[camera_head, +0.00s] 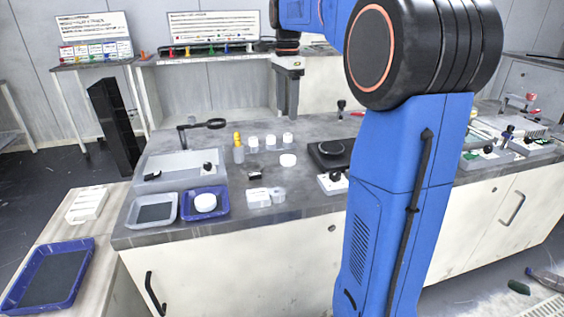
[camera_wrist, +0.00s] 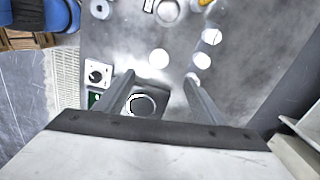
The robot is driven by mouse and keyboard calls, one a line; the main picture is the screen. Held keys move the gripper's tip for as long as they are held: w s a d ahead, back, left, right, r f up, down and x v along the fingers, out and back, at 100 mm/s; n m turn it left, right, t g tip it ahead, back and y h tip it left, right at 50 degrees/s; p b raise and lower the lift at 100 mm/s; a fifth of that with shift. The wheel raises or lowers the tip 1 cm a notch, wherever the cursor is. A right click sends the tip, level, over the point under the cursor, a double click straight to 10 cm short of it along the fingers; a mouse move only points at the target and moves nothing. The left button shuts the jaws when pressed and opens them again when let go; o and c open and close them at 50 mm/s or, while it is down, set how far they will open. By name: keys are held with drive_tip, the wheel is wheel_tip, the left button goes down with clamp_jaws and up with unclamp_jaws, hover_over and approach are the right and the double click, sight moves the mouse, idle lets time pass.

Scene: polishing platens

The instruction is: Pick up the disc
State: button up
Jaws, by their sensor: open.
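A small white disc (camera_head: 288,160) lies flat on the dark grey bench, left of the black polishing unit. What looks like the same disc (camera_wrist: 159,58) shows in the wrist view, just beyond the gap between the fingertips. Another round white piece (camera_head: 205,202) sits in the blue tray (camera_head: 222,212) near the bench's front edge; I cannot tell which one the task means. My gripper (camera_head: 289,112) points down above the bench.
Several white-capped jars (camera_head: 271,142) and a yellow-topped bottle (camera_head: 238,150) stand close to the disc. The black polishing unit (camera_head: 331,150) is on its right. A magnifier stand (camera_head: 200,127) rises at the left. A grey tray (camera_head: 152,209) sits beside the blue one.

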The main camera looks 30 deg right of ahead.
hover_over(288, 158)
drive_tip(key=f, duration=1.2)
drive_tip(key=shift+w+a, duration=0.15)
drive_tip(key=shift+a, duration=0.1)
drive_tip(key=shift+d+f, duration=0.15)
drive_tip(key=shift+f, duration=1.15)
drive_tip(key=shift+d+f, duration=0.15)
drive_tip(key=shift+f, duration=1.15)
drive_tip(key=c, duration=1.2)
